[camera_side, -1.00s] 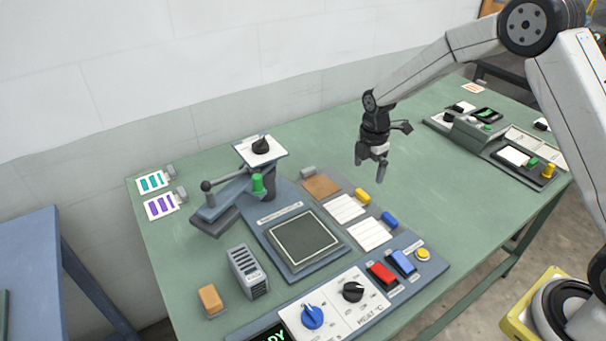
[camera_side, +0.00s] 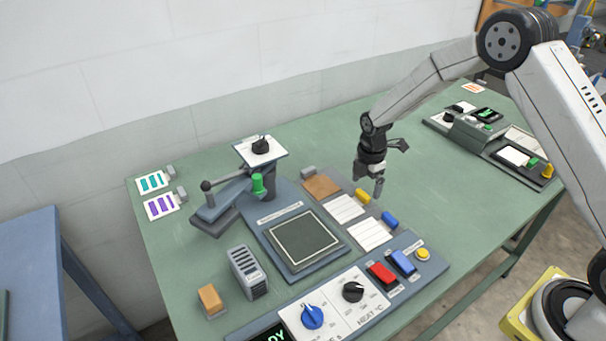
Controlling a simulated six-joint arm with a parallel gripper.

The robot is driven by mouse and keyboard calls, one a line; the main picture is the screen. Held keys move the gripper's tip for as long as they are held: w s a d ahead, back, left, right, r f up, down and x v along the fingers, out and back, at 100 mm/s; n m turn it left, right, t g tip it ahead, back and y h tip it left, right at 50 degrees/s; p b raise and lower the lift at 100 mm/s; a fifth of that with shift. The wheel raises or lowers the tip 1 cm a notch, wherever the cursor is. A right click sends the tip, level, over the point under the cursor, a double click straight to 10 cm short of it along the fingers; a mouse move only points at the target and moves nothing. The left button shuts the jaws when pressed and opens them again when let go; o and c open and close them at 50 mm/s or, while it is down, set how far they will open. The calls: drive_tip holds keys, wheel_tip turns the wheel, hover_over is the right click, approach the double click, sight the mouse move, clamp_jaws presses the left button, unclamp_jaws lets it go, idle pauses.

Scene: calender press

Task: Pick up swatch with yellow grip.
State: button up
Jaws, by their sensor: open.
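The swatch with the yellow grip is a white lined sheet (camera_side: 344,207) on a grey strip, with a small yellow grip block (camera_side: 362,196) at its right end. My gripper (camera_side: 368,188) is open and empty. In the picture its fingers hang just above and around the yellow grip; the exact height and whether they touch it cannot be told.
A white swatch (camera_side: 369,234) with a blue grip (camera_side: 390,219) lies in front, and a brown swatch (camera_side: 322,185) with a grey grip behind. The press plate (camera_side: 303,240) and its lever (camera_side: 228,182) stand to the left. The control panel (camera_side: 340,300) lies in front.

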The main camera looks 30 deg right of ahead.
drive_tip(key=shift+f, duration=1.4)
drive_tip(key=c, duration=1.2)
drive_tip(key=shift+r, duration=0.1)
drive_tip(key=shift+c, duration=0.2)
drive_tip(key=shift+r, duration=0.65)
drive_tip(key=s+r, duration=1.1)
drive_tip(key=s, duration=0.3)
drive_tip(key=shift+a+r, duration=0.3)
drive_tip(key=shift+a, duration=0.1)
drive_tip(key=shift+w, duration=0.1)
